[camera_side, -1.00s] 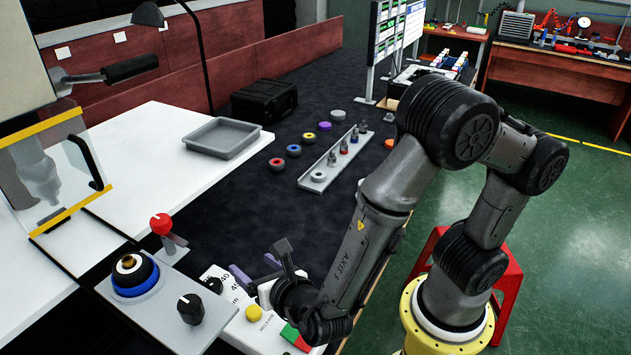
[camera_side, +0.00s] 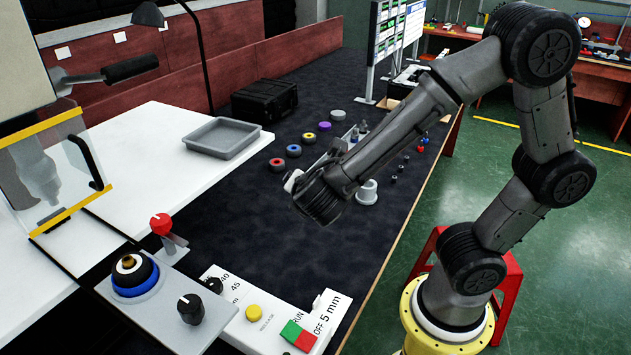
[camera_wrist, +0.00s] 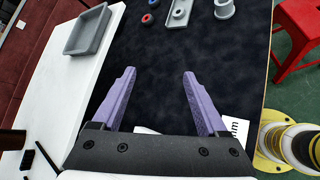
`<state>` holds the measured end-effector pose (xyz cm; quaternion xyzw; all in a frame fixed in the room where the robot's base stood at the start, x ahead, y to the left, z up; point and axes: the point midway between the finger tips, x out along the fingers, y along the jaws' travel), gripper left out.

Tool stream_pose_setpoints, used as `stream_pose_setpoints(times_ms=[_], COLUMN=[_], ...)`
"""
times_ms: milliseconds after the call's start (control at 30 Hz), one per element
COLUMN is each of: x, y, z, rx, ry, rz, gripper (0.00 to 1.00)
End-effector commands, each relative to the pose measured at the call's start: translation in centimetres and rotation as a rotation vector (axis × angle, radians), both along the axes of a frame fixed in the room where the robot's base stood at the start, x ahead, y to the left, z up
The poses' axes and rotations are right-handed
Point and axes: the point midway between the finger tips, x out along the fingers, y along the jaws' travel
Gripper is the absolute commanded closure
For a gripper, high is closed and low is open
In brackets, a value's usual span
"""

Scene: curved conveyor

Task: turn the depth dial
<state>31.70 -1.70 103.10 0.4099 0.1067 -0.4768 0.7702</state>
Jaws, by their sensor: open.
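A black knob with a white mark (camera_side: 190,309) stands on the grey plate at the lower left of the side view. A second black knob (camera_side: 214,285) sits behind it, beside a white card with numbers such as 40 (camera_side: 232,287). I cannot tell for sure which is the depth dial. My gripper is raised over the dark mat, well behind and to the right of both knobs. In the wrist view my gripper (camera_wrist: 157,78) shows two purple fingers spread wide with nothing between them. Neither knob is clearly seen there.
Near the knobs are a red-topped lever (camera_side: 161,224), a black knob on a blue ring (camera_side: 133,272), a yellow button (camera_side: 254,313) and a green-red switch (camera_side: 298,335). A grey tray (camera_side: 222,139) stands on the white table. Coloured rings lie on the mat.

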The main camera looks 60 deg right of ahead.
Motion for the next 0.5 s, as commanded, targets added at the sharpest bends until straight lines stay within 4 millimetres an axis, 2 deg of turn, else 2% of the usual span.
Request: stream_pose_setpoints(times_ms=[200, 500], x=[-1.2, -1.5], y=[-1.5, -1.9], z=[0.9, 1.0], rx=[0.08, 0.099], ry=[-0.027, -0.032], rz=[-0.1, -0.124], gripper=[0.24, 0.24])
